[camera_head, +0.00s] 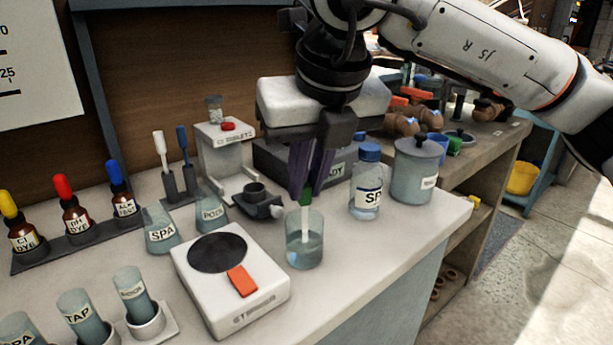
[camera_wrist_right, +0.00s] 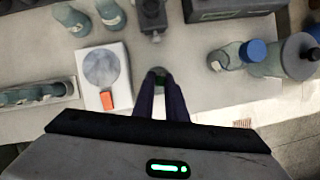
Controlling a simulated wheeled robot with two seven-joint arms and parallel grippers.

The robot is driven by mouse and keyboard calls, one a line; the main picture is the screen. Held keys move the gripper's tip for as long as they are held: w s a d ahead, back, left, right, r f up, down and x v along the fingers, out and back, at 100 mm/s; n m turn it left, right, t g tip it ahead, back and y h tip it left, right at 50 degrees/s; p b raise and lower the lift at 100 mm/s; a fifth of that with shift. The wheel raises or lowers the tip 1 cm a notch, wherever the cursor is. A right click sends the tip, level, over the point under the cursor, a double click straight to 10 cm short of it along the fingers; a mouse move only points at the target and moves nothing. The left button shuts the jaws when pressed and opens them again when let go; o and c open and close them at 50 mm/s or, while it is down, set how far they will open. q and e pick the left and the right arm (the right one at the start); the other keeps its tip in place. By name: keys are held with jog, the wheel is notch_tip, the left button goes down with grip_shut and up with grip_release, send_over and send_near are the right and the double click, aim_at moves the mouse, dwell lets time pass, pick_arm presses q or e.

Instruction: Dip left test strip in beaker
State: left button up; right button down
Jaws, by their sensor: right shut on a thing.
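My right gripper (camera_head: 304,188) points down above the beaker (camera_head: 304,252), a clear glass with pale blue-green liquid. It is shut on a test strip (camera_head: 305,219) with a green upper end and a white lower part. The strip hangs upright with its lower part inside the beaker's mouth; I cannot tell exactly how deep its tip is. In the right wrist view, the fingers (camera_wrist_right: 161,82) reach over the beaker (camera_wrist_right: 155,73) and hide most of it and the strip. My left gripper is not in view.
A stirrer plate (camera_head: 268,298) with an orange switch stands left of the beaker. An SPA bottle (camera_head: 366,190) and a lidded grey jar (camera_head: 415,172) stand right. SPA and POOL flasks (camera_head: 160,232) and dye bottles (camera_head: 75,212) stand left. The counter's front edge is close.

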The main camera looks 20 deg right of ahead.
jog(key=shift+f, duration=0.2)
dwell(0.6)
jog(key=shift+f+b, duration=0.1)
jog(key=shift+b, duration=0.2)
jog(key=shift+f+b, duration=1)
dwell(1.0)
